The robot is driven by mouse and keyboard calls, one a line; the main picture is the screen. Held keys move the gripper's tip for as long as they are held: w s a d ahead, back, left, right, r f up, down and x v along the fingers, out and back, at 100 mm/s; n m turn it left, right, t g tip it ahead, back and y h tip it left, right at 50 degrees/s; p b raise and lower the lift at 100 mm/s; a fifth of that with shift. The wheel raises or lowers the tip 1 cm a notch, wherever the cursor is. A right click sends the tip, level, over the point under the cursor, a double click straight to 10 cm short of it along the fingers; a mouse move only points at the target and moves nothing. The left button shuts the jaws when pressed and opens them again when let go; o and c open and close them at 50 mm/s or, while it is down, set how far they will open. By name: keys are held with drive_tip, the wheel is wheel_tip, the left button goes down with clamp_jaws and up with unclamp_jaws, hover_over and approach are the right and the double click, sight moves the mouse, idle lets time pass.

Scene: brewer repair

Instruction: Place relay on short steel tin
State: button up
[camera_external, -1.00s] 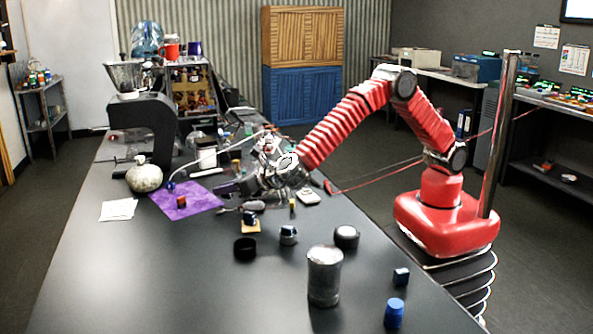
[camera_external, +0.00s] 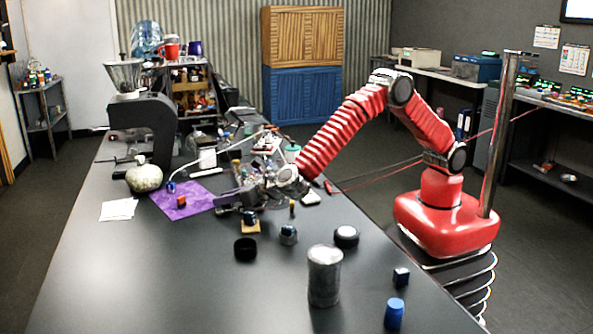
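Several small blocks could be the relay, and I cannot tell which: a dark blue block (camera_external: 250,217) sits on a tan pad, and another dark blue cube (camera_external: 401,277) stands near the right edge. My gripper (camera_external: 230,195) is low over the bench, beside the purple cloth and just behind the block on the pad, well left of the short tin. Its fingers are small and cluttered in this view, so whether they are apart or hold anything is unclear.
A tall steel can (camera_external: 325,277) and a blue cup-like piece (camera_external: 394,314) stand in front. A purple cloth (camera_external: 205,200) holds a red block (camera_external: 181,201). The bench's front left is clear.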

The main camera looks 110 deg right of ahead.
drive_tip(key=shift+s+a+r, duration=0.2)
drive_tip(key=shift+a+r, duration=0.1)
drive_tip(key=v, duration=1.1)
drive_tip(key=shift+s, duration=0.2)
